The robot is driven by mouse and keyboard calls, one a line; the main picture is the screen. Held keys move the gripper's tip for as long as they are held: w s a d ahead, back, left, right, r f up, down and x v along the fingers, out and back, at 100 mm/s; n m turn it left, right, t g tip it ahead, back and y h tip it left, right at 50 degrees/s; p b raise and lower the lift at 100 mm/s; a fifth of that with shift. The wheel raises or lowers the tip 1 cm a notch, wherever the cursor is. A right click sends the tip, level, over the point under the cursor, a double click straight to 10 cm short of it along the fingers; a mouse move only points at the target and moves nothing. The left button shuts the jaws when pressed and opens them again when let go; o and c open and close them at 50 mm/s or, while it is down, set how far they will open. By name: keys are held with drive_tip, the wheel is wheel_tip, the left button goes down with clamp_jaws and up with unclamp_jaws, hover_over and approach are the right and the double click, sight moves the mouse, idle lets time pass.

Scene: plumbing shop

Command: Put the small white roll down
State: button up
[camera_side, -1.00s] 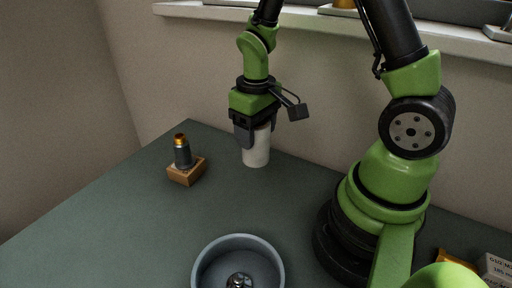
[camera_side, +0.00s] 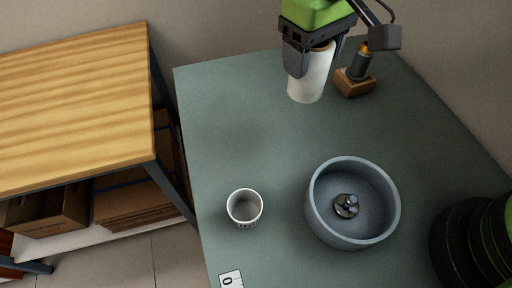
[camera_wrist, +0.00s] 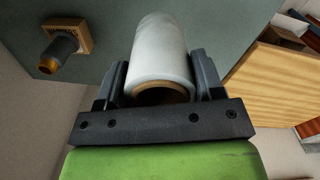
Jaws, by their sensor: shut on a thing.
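The small white roll (camera_side: 309,82) is upright or nearly so near the far edge of the grey-green table (camera_side: 225,115). My gripper (camera_side: 314,58) is shut on the upper part of the roll. In the wrist view, my gripper's fingers (camera_wrist: 160,70) stand on both sides of the roll (camera_wrist: 160,50), whose near end shows a brown core. The roll's lower end is close to the table top; I cannot tell whether it touches.
A wooden block with a dark, brass-topped fitting (camera_side: 357,72) stands just right of the roll. A grey round basin (camera_side: 316,205) and a white cup (camera_side: 244,207) stand nearer. A wooden bench (camera_side: 75,95) is at left. The table between cup and roll is clear.

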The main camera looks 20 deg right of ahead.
drive_tip(key=s+a+n, duration=0.2)
drive_tip(key=s+a, duration=0.2)
drive_tip(key=a, duration=0.6)
drive_tip(key=shift+w+a+f, duration=0.1)
drive_tip(key=shift+f, duration=2.4)
drive_tip(key=shift+a+f, duration=0.1)
drive_tip(key=shift+f, duration=2.4)
drive_tip(key=shift+f, duration=0.15)
drive_tip(key=o, duration=1)
